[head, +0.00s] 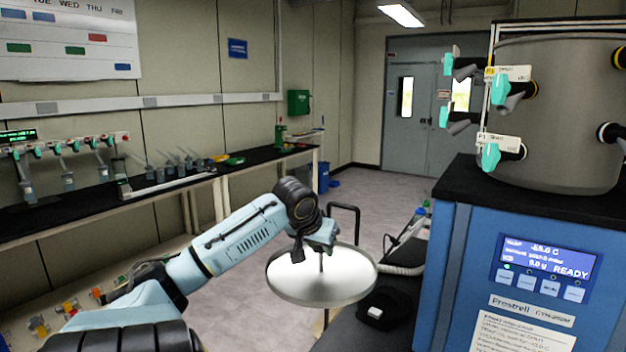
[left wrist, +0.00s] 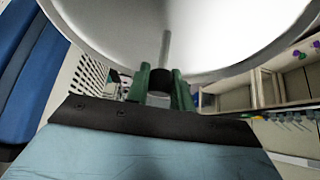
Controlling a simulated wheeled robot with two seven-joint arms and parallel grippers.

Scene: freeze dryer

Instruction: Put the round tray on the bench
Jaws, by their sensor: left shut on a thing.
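The round tray (head: 300,285) is a shiny silver disc with a thin upright post at its centre. My left gripper (head: 321,240) is above it, shut on the post, and the tray hangs below roughly level in the open space beside the blue freeze dryer. In the left wrist view the tray (left wrist: 235,40) fills the top, and the green fingers of the left gripper (left wrist: 160,88) close around the dark end of its post. The black-topped bench (head: 190,180) runs along the left wall. My right gripper does not show.
The blue freeze dryer (head: 455,270) with its grey drum (head: 565,110) and teal-handled valves stands at the right. A dark cart top (head: 345,335) with a black item (head: 385,308) lies below the tray.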

